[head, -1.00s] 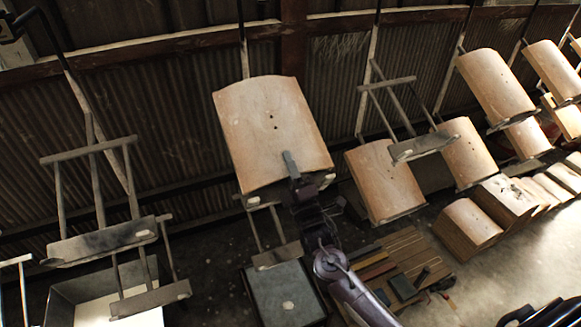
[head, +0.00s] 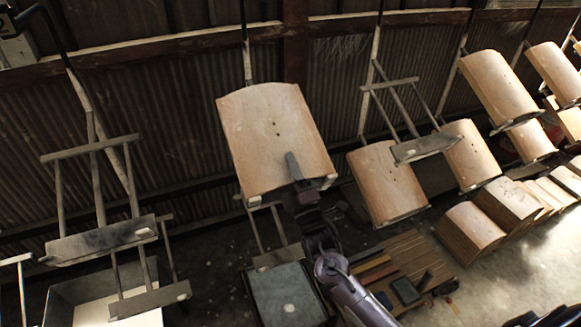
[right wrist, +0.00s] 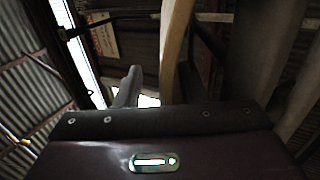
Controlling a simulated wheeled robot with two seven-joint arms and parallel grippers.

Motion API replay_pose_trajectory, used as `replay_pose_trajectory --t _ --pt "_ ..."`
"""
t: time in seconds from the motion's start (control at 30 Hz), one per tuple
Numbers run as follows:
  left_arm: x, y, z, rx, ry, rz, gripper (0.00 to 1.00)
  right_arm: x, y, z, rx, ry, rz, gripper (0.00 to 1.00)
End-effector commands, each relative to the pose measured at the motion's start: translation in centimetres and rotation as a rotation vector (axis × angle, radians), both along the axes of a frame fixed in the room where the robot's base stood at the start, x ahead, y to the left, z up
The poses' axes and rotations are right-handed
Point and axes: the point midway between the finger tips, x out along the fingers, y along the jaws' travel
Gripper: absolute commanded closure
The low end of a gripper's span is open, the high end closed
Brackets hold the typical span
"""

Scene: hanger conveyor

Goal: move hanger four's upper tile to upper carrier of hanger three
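A curved tan tile (head: 262,135) with two small holes sits in the upper carrier of the middle hanger. The tile also shows edge-on in the right wrist view (right wrist: 176,40). My right gripper (head: 294,168) is at the tile's lower edge, one finger in front of its face. In the right wrist view the fingers (right wrist: 158,88) stand on either side of the tile's edge, with a bright gap beside the left finger. The hanger to the right has an empty upper carrier (head: 424,147) and tiles (head: 385,182) behind and below. My left gripper is not in view.
The left hanger has empty upper (head: 85,243) and lower (head: 150,300) carriers. The middle hanger's lower carrier (head: 278,257) is empty. More tiles hang at right (head: 495,85), and tiles stand on the floor (head: 470,232). A dark green-topped box (head: 287,290) stands below.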

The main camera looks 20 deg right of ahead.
Motion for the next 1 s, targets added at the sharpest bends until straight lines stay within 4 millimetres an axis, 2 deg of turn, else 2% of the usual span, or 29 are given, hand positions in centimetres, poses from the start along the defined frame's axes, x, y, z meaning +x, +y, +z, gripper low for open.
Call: replay_pose_trajectory --t 0.03,0.17,0.4,0.6,1.0 --pt "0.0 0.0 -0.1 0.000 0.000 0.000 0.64 0.0 0.0 -0.9 -0.001 0.020 0.001 0.64" --pt "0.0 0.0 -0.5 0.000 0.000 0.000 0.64 -0.7 0.0 -1.2 -0.002 0.016 0.000 0.64" --pt "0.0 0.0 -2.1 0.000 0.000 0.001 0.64 -4.3 -0.1 -3.0 -0.001 0.008 0.001 0.64" --pt "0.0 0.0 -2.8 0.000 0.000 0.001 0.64 -6.5 -0.2 -3.7 -0.001 0.002 0.000 0.64" --pt "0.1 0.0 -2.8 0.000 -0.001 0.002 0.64 -6.9 -0.2 -3.7 0.000 0.000 0.000 0.64"
